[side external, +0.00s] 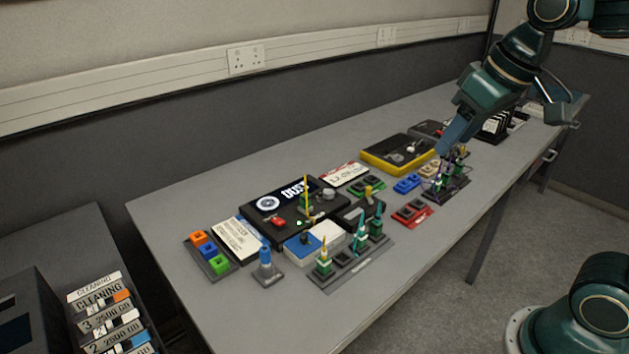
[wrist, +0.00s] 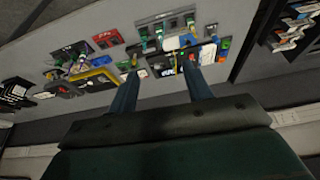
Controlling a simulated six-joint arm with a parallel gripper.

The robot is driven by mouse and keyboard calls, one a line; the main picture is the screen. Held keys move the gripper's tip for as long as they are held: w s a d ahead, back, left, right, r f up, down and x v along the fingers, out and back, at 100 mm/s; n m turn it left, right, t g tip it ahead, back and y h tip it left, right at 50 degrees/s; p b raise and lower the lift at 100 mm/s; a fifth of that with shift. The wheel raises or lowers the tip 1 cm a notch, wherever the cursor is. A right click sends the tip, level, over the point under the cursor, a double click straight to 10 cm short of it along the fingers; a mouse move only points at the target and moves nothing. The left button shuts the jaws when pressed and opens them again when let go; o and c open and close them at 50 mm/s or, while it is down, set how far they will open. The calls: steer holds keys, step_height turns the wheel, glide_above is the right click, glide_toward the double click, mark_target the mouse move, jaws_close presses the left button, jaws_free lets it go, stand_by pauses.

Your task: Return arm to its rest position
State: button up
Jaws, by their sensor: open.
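My gripper (side external: 445,147) is high at the right in the side external view, its blue-green fingers pointing down and left. In that view its tips overlap a small dark rack with purple and green parts (side external: 446,184); I cannot tell the height between them. In the wrist view my gripper (wrist: 162,74) has its two fingers well apart, with nothing held between them. The grey table (side external: 190,197) extends below, with several devices on it. No marker for a rest position shows.
A black DUST box (side external: 262,222) with a yellow upright stands mid-table. A rack with green pieces (side external: 345,262) is at the front edge, and a yellow-edged black case (side external: 385,158) lies farther back. A side unit with labelled boxes (side external: 108,312) is at left.

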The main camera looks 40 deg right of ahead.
steer(key=s+f+t, duration=0.1)
steer(key=s+f, duration=0.3)
steer(key=s, duration=0.4)
steer(key=shift+s+a+f, duration=0.2)
steer(key=shift+a+f, duration=0.1)
